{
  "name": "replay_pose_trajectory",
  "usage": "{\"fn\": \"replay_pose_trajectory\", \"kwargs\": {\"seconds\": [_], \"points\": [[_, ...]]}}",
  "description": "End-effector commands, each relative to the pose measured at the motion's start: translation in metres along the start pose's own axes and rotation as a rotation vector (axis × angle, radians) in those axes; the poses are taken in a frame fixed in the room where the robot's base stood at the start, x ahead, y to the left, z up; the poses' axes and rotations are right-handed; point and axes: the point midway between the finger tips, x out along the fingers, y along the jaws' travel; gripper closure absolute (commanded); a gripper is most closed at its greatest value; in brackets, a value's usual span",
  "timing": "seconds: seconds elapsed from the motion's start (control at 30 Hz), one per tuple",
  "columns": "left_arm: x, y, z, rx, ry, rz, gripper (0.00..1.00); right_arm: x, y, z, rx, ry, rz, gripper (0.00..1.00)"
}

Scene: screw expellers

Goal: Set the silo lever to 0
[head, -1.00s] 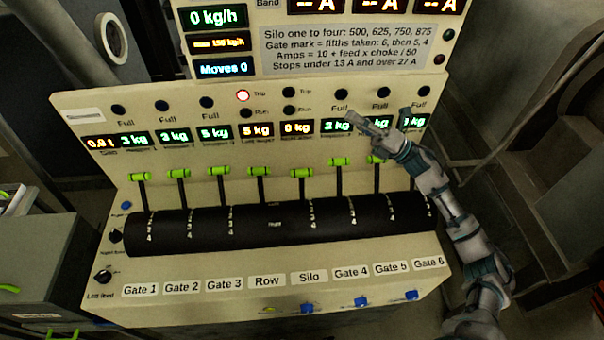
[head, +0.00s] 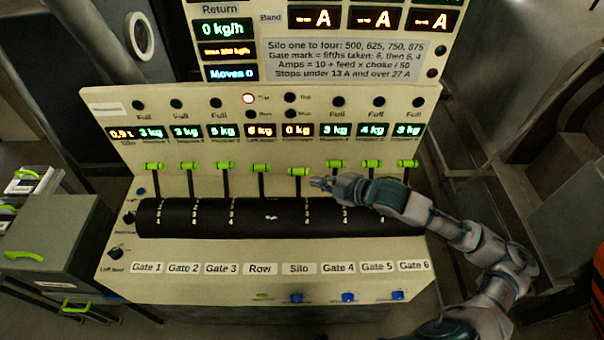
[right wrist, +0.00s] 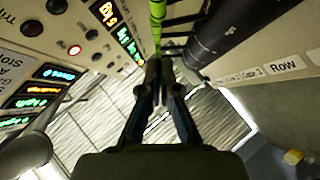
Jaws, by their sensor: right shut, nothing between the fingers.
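The silo lever (head: 299,172) is a dark stem with a bright green crossbar handle, above the label Silo (head: 299,268). Its handle sits slightly lower than the handles beside it. My right gripper (head: 318,183) is shut and empty, its tips just right of and slightly below that handle. I cannot tell whether they touch it. In the right wrist view the shut fingers (right wrist: 161,70) point toward a green handle (right wrist: 157,22) at the top. The mark at which the silo lever stands is not readable. My left gripper is out of view.
Green-handled levers stand on both sides, including the Row lever (head: 261,168) and Gate 4 lever (head: 336,163). A black drum (head: 250,219) with white marks runs below them. A display reads Moves 0 (head: 230,73). A red lamp (head: 249,98) is lit. A grey cabinet (head: 60,240) stands left.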

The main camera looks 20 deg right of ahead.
Motion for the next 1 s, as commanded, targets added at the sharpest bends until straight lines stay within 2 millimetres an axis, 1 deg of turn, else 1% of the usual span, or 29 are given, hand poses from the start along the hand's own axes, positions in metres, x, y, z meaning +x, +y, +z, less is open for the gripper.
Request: {"fn": "replay_pose_trajectory", "kwargs": {"seconds": [0.03,0.1,0.27,0.4,0.5,0.63,1.0], "points": [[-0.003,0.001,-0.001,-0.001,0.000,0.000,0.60,0.011,0.002,-0.003,0.004,0.005,0.000,1.00],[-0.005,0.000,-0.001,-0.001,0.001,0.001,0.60,0.027,0.002,-0.003,0.004,0.005,0.001,1.00],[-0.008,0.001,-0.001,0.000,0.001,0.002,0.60,0.060,0.001,-0.004,0.000,0.002,0.000,1.00],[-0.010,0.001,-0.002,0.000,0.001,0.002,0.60,0.076,0.000,0.011,-0.003,-0.003,-0.002,1.00],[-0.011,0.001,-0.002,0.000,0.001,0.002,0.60,0.083,0.000,0.018,-0.004,-0.002,-0.001,1.00],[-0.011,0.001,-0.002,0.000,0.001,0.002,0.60,0.086,0.000,0.025,-0.004,-0.001,0.000,1.00],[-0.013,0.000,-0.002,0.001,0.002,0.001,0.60,0.087,0.001,0.027,0.000,-0.001,-0.002,1.00]]}}
